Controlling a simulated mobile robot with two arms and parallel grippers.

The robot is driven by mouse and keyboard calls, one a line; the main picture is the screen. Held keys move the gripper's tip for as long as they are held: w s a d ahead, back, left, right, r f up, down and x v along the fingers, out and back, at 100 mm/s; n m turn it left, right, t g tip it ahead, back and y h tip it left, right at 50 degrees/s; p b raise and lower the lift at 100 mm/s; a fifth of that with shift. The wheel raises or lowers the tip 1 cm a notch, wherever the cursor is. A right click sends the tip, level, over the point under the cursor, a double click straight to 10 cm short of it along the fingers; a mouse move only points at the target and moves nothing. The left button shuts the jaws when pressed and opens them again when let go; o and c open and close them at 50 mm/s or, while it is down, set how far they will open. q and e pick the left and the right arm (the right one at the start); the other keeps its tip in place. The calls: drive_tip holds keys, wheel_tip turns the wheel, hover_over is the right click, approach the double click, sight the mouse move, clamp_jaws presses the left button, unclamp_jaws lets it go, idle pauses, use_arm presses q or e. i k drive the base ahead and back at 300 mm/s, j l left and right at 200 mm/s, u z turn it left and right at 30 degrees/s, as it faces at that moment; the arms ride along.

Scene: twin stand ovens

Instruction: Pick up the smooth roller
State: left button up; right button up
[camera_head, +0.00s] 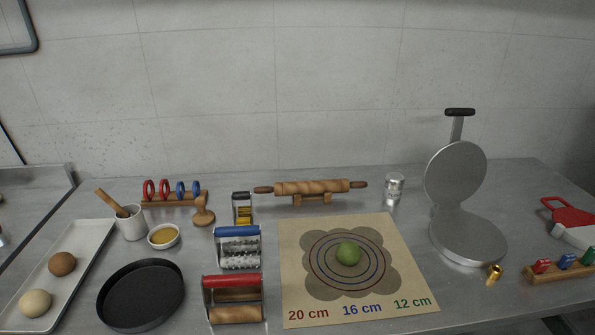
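A hand roller (235,314) with a red top bar and a plain wooden cylinder stands at the front middle of the steel counter; its wood looks smooth. Behind it stands a similar tool, a blue-topped roller (239,254) with a bumpy metallic cylinder. A wooden rolling pin (312,187) with a grooved-looking surface rests on a small wooden stand at the back. Neither of my grippers is in view.
A small yellow-fronted tool (242,208) stands behind the rollers. A hinged metal press (467,238) stands at right.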

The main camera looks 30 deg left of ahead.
sight(229, 280)
drive_tip(key=u, duration=1.3)
